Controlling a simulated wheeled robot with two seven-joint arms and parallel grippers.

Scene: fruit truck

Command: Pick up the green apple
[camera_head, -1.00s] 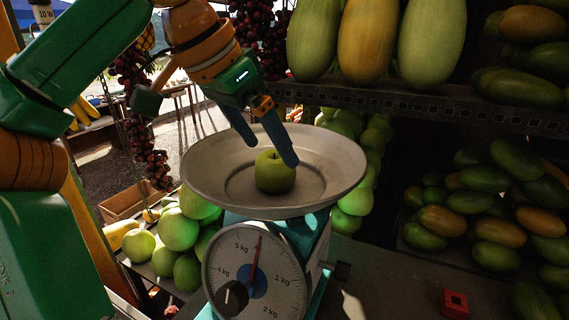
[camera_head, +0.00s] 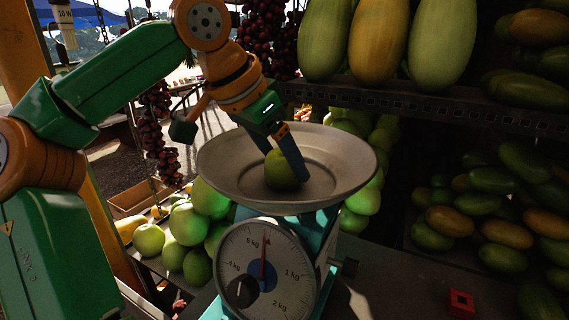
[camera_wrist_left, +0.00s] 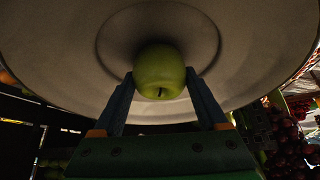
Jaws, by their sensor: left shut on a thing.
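The green apple (camera_head: 281,172) sits in the metal pan (camera_head: 343,180) of the weighing scale, near its middle. In the left wrist view the apple (camera_wrist_left: 160,72) lies between the two blue fingers, with the pan (camera_wrist_left: 75,60) behind it. My left gripper (camera_head: 284,165) reaches down into the pan from above and is shut on the apple, one finger on each side. One finger covers the apple's right edge in the head view. I cannot tell whether the apple still touches the pan. My right gripper is not in view.
The scale's dial (camera_head: 264,270) is below the pan. Several green fruits (camera_head: 188,224) lie in a crate at the left. Large melons (camera_head: 380,40) stand on a shelf above. A small red object (camera_head: 461,303) lies on the counter at the right.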

